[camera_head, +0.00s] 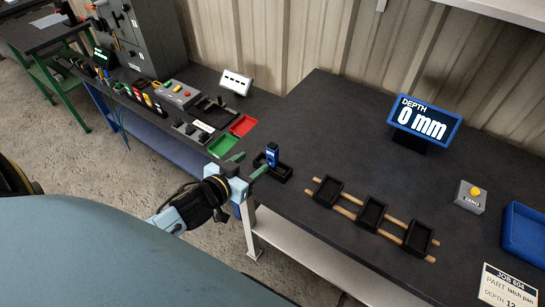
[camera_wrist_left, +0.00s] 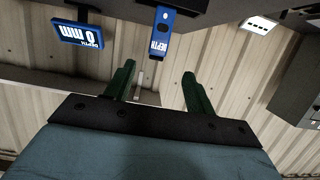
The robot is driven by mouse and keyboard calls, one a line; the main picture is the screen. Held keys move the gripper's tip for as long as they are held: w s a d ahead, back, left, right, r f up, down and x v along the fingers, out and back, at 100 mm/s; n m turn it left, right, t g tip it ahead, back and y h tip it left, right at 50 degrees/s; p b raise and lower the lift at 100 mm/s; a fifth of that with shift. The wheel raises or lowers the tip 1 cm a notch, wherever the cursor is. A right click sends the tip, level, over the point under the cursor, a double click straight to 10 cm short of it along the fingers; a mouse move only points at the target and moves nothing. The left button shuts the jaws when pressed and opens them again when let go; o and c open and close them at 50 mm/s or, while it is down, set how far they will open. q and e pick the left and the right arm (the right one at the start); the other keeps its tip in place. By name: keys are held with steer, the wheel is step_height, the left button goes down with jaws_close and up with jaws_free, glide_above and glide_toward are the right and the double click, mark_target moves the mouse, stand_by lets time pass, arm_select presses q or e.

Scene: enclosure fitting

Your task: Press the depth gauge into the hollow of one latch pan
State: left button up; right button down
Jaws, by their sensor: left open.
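The blue depth gauge (camera_head: 272,154) stands upright in a black holder (camera_head: 284,176) near the table's left front corner. My left gripper (camera_head: 255,162) is open and empty just left of the gauge, its green fingers pointing towards it. In the left wrist view the gauge (camera_wrist_left: 160,32) lies between the lines of the two fingers, beyond the fingertips (camera_wrist_left: 158,68). Three black latch pans, the left (camera_head: 327,191), the middle (camera_head: 371,214) and the right (camera_head: 417,238), sit across two wooden rails to the right. My right gripper is not in view.
A blue-framed display (camera_head: 424,118) reads "DEPTH 0 mm". A grey box with a yellow ZERO button (camera_head: 470,197), a blue bin (camera_head: 524,232) and a job card (camera_head: 507,288) are at the right. Red (camera_head: 243,125) and green (camera_head: 223,145) trays lie behind my gripper. The table's middle back is clear.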

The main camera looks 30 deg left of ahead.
mark_target(276, 147)
arm_select(q)
steer(key=x, duration=0.6)
steer(key=shift+f, duration=0.1)
steer(key=shift+d+x, duration=0.1)
steer(key=shift+x, duration=1.45)
steer(key=shift+d+x, duration=0.15)
steer(key=shift+x, duration=1.45)
jaws_close()
